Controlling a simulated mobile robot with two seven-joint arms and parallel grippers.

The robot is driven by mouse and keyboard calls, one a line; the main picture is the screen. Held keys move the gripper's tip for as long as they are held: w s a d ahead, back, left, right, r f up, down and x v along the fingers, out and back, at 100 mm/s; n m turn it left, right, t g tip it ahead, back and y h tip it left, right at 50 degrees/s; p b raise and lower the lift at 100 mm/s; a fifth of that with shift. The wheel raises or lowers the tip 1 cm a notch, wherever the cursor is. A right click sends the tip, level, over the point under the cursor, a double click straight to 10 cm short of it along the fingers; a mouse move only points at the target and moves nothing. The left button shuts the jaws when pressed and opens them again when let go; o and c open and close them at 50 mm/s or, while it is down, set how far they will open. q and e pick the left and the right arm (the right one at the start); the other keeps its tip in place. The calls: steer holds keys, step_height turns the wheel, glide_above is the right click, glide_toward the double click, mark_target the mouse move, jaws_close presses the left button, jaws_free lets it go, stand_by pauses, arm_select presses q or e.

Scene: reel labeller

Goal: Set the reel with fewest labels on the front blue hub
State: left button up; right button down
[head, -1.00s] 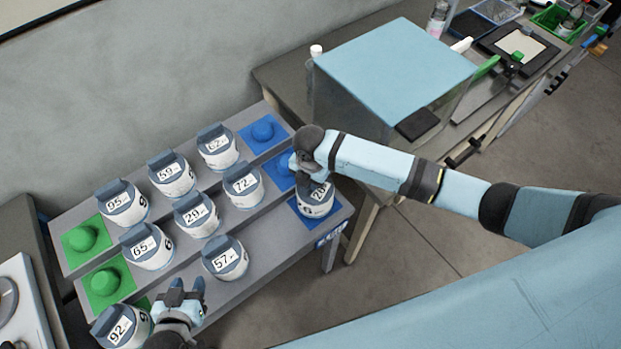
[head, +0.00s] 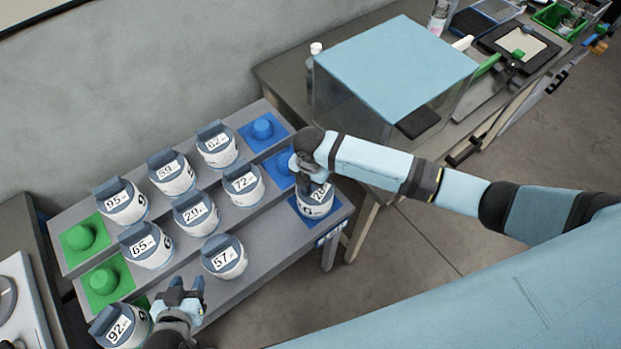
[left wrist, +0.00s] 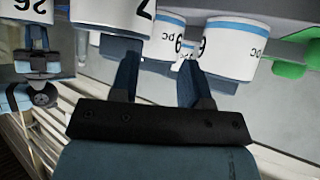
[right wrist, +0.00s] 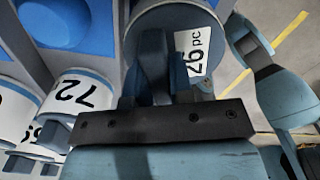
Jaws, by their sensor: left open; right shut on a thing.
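The reel labelled 26 (head: 316,207) is at the front blue pad (head: 340,209), whose hub is hidden under it. The right wrist view shows its "26 PC" label (right wrist: 195,55). I cannot tell whether it is fully seated. My right gripper (head: 307,180) is shut on this reel from above; its fingers (right wrist: 160,75) show in the right wrist view. My left gripper (head: 180,290) is open and empty near the front edge, between the 92 reel (head: 127,328) and the 57 reel (head: 226,262). Its fingers (left wrist: 158,80) are apart.
Other reels stand in stepped rows, including 72 (head: 244,187), 29 (head: 196,215) and 62 (head: 217,148). Empty blue hubs show at the middle (head: 283,164) and back (head: 262,129). Green hubs (head: 103,281) are at the left. A clear-sided box (head: 390,70) stands behind my right arm.

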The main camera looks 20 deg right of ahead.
steer(key=c, duration=1.3)
jaws_free()
steer(key=shift+f, duration=0.1)
step_height(320, 180, up, 11)
